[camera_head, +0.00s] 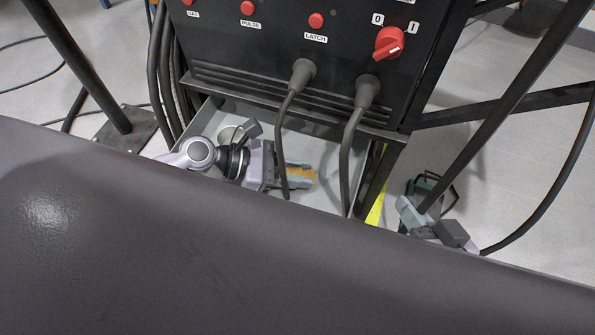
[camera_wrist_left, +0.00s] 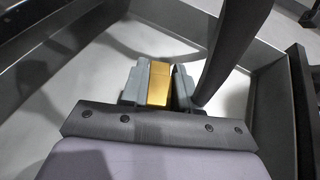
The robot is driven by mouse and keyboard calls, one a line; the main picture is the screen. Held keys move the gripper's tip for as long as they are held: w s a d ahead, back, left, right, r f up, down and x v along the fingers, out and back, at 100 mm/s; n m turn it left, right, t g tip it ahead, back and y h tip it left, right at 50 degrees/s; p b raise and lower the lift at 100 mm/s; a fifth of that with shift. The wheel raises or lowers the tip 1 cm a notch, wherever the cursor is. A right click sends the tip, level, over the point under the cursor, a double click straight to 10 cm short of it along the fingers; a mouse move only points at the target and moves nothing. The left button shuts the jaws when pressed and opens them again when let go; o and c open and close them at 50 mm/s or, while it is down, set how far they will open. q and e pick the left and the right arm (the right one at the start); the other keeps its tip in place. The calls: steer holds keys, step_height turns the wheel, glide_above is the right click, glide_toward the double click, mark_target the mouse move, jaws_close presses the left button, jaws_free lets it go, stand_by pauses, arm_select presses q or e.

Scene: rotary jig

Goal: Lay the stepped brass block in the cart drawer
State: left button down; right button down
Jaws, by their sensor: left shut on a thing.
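The brass block (camera_head: 299,174) shows as a small golden piece between the fingers of my left gripper (camera_head: 301,173). In the left wrist view the block (camera_wrist_left: 159,84) sits squarely between the two grey fingers, shut on it. The gripper is inside the open grey cart drawer (camera_head: 325,188), whose wall and floor (camera_wrist_left: 232,108) surround it in the wrist view. I cannot tell whether the block touches the drawer floor. The block's steps are mostly hidden by the fingers. My right gripper (camera_head: 408,214) is outside the drawer to the right, partly hidden by the dark table edge.
Two thick black cables (camera_head: 348,150) hang from the cart panel (camera_head: 290,50) across the drawer; one passes close to the left gripper. A green-edged object (camera_head: 424,187) is near the right gripper. Drawer floor beside the block is bare.

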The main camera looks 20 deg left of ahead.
arm_select(q)
steer(key=c, duration=1.3)
jaws_free()
steer(key=shift+f, duration=0.2)
steer(key=o, duration=0.5)
steer(key=shift+c, duration=0.2)
steer(key=shift+r, duration=0.2)
steer(key=shift+a+r, duration=0.1)
steer(key=shift+r, duration=0.05)
steer(key=p+v, duration=0.1)
steer(key=v, duration=1)
steer(key=shift+s+a+r, duration=0.1)
steer(key=shift+s+a, duration=0.1)
steer(key=shift+a, duration=0.15)
